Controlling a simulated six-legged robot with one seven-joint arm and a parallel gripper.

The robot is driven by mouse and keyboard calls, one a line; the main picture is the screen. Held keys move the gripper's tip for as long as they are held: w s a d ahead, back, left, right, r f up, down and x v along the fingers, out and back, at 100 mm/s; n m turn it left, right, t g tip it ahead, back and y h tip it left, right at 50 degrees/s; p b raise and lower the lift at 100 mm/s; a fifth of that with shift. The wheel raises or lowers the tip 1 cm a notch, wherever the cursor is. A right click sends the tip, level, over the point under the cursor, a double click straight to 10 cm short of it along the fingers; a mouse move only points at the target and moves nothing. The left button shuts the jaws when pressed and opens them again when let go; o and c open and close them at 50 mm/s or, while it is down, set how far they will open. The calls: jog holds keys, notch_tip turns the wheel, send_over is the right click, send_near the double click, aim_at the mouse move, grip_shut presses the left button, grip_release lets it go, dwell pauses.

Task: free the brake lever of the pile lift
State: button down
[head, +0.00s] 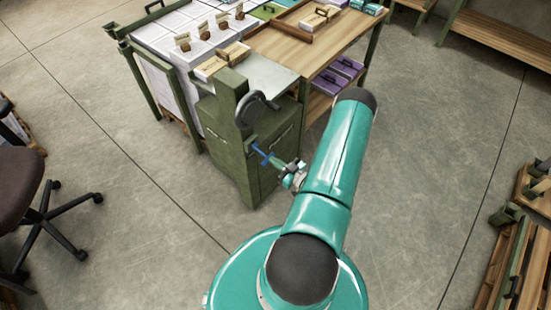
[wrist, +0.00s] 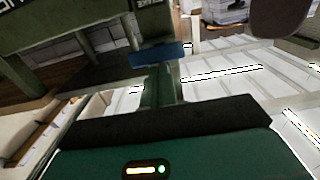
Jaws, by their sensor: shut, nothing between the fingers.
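The pile lift (head: 232,140) is a dark green cabinet with a tall post and a dark handwheel (head: 252,108) on it. A blue lever (head: 262,153), which looks like the brake lever, sticks out from its front below the wheel. My gripper (head: 283,168) is at the lever's near end, shut and empty. In the wrist view the closed green fingers (wrist: 160,82) point at a blue bar (wrist: 157,55) just beyond their tips. I cannot tell whether they touch it. The lever's mount is partly hidden.
A wooden-topped bench (head: 335,45) with purple boxes below it adjoins the lift. White paper stacks (head: 170,28) stand behind it. An office chair (head: 30,185) is at the left, and wooden racks (head: 520,250) are at the right. The floor in front of the lift is clear.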

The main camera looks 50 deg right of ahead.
jog(key=shift+f, duration=0.8)
jog(key=shift+w+a+f, duration=0.1)
